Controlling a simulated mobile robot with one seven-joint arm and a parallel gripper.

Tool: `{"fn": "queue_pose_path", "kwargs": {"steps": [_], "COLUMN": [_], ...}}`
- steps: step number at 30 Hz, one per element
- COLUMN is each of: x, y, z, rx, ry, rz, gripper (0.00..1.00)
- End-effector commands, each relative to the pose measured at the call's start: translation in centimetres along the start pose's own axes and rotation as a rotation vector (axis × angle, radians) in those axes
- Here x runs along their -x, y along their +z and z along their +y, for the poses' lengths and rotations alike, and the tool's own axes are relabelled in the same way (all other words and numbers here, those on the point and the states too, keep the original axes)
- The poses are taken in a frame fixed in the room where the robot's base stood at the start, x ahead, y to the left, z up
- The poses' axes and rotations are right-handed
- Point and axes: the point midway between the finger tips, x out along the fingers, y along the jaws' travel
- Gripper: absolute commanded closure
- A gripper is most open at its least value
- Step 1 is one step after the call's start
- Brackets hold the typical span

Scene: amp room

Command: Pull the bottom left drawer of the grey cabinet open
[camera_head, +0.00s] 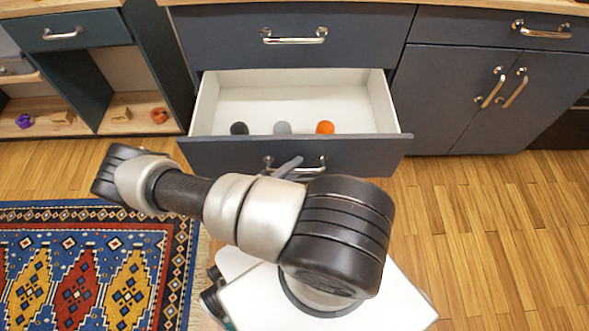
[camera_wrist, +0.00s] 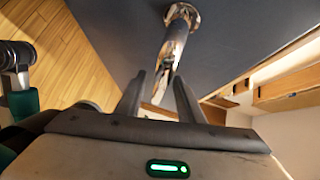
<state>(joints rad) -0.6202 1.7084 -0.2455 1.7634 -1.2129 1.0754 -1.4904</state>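The grey cabinet's bottom left drawer (camera_head: 294,152) is pulled out, its white inside showing in the head view. Its metal bar handle (camera_head: 318,165) is on the front and partly hidden by my arm; it also shows in the wrist view (camera_wrist: 177,42). My gripper (camera_wrist: 160,82) is at this handle, with its two fingers apart and the bar running between their tips. A gap shows on the left side of the bar, so the fingers look open. In the head view only a bit of a finger shows, by the handle.
A dark ball (camera_head: 239,129), a grey ball (camera_head: 282,128) and an orange ball (camera_head: 325,128) lie in the drawer. The closed drawer (camera_head: 290,52) is above. Closed doors (camera_head: 450,95) are at right. A patterned rug (camera_head: 90,265) lies at lower left. The floor at right is clear.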

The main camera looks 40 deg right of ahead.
Motion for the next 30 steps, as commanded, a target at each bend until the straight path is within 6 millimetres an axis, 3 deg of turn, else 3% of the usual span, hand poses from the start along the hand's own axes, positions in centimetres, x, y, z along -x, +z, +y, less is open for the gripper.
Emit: {"fn": "queue_pose_path", "kwargs": {"steps": [11, 30], "x": [0.9, 14.9], "y": [-0.1, 0.0], "z": [0.0, 0.0], "rx": [0.0, 0.0], "ry": [0.001, 0.002], "rz": [0.002, 0.0], "gripper": [0.66, 0.66]}}
